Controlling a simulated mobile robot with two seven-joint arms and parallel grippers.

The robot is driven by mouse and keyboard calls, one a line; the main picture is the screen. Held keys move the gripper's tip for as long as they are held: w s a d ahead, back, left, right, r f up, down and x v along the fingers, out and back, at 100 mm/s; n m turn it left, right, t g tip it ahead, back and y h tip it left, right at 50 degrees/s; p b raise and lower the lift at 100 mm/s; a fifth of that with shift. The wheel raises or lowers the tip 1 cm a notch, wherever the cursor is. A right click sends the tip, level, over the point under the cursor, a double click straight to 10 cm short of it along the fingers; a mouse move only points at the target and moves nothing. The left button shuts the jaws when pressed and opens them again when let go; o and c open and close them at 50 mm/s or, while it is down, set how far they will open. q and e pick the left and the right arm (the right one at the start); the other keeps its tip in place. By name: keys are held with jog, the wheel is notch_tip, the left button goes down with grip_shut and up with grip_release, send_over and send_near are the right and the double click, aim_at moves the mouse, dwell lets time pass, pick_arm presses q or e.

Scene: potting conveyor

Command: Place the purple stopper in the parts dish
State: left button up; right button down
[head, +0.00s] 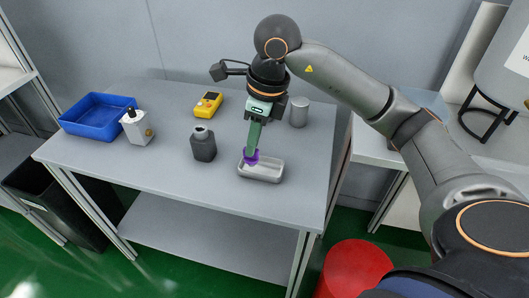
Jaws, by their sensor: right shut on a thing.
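The purple stopper (251,156) is at the fingertips of my right gripper (252,150), which is shut on it. The gripper points down from above. The parts dish (263,177) is a light grey, shallow, rounded rectangular tray on the grey table. The stopper shows at the dish's back left part, over or at its rim. I cannot tell whether it touches the dish. My left gripper is not in view.
A dark grey bottle (203,147) stands left of the dish. A grey cylinder (299,112), a yellow device (207,104), a white bottle (136,128) and a blue tray (92,124) are also on the table (180,182). A red bin (352,268) stands on the floor.

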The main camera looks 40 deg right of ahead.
jog(key=shift+w+d+f, duration=0.8)
jog(key=shift+d+f, duration=0.15)
jog(key=shift+f, duration=0.75)
jog(key=shift+w+d+f, duration=0.8)
jog(key=shift+d+f, duration=0.15)
jog(key=shift+f, duration=0.75)
jog(key=shift+w+d+f, duration=0.8)
jog(key=shift+d+f, duration=0.15)
jog(key=shift+f, duration=0.75)
jog(key=shift+f, duration=0.1)
jog(key=c, duration=0.8)
grip_release()
jog(key=r, duration=0.4)
jog(key=s+d+r, duration=0.1)
jog(key=r, duration=0.7)
jog(key=shift+s+d+p, duration=0.3)
jog(key=shift+s, duration=0.1)
